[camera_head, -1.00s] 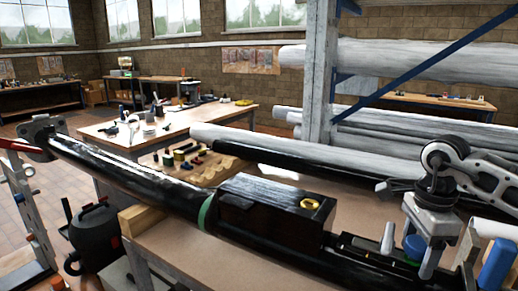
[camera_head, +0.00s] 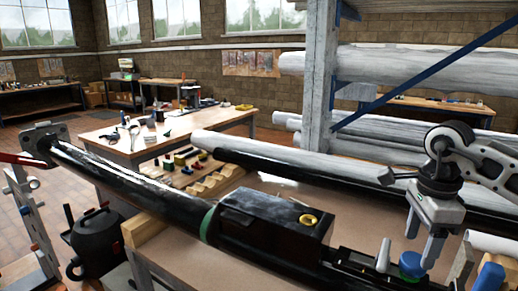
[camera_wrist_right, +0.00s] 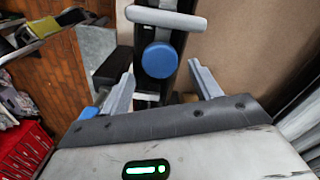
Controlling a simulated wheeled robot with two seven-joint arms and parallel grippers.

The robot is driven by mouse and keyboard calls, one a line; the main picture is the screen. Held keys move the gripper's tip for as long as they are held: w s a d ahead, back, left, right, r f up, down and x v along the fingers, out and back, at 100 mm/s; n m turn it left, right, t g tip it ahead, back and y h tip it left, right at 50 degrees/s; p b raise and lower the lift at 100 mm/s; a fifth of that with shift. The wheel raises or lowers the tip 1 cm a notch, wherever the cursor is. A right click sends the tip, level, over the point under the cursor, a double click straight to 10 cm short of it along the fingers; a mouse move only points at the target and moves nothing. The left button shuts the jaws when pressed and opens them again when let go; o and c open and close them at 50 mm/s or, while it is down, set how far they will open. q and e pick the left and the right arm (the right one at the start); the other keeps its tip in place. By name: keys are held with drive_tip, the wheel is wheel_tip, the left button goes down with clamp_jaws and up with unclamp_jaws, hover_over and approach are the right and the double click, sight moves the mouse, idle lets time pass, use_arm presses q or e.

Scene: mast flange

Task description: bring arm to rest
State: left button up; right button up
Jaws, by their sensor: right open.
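My right gripper (camera_head: 424,236) comes in from the right in the head view. Its grey fingers point down, apart and empty, just above a blue round cap (camera_head: 411,265). In the right wrist view, the open fingers (camera_wrist_right: 162,78) show on either side of the blue cap (camera_wrist_right: 160,60), with nothing held between them. My left gripper is not visible in either current view. The long black mast (camera_head: 130,184) runs from a dark flange plate (camera_head: 43,138) at the left towards the lower right.
A black box (camera_head: 264,222) with a yellow ring (camera_head: 308,219) sits along the mast. A rack post (camera_head: 319,80) and pale pipes (camera_head: 400,66) stand behind. A blue cylinder (camera_head: 490,277) is at the lower right. A black can (camera_head: 97,240) stands at left.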

sight(415, 260)
drive_tip(key=m, duration=0.4)
drive_tip(key=shift+f+b, duration=0.3)
drive_tip(key=shift+f, duration=0.1)
drive_tip(key=m, duration=0.2)
drive_tip(key=shift+f+m, duration=0.15)
drive_tip(key=shift+m, duration=0.15)
wheel_tip(415, 260, down, 6)
drive_tip(key=b, duration=0.5)
drive_tip(key=shift+r+n+p, duration=0.35)
drive_tip(key=shift+r+n, duration=0.15)
drive_tip(key=shift+n, duration=0.1)
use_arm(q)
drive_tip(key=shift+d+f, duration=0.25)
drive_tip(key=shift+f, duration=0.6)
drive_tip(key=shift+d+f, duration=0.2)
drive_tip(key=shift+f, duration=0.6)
use_arm(e)
drive_tip(key=shift+n, duration=1.1)
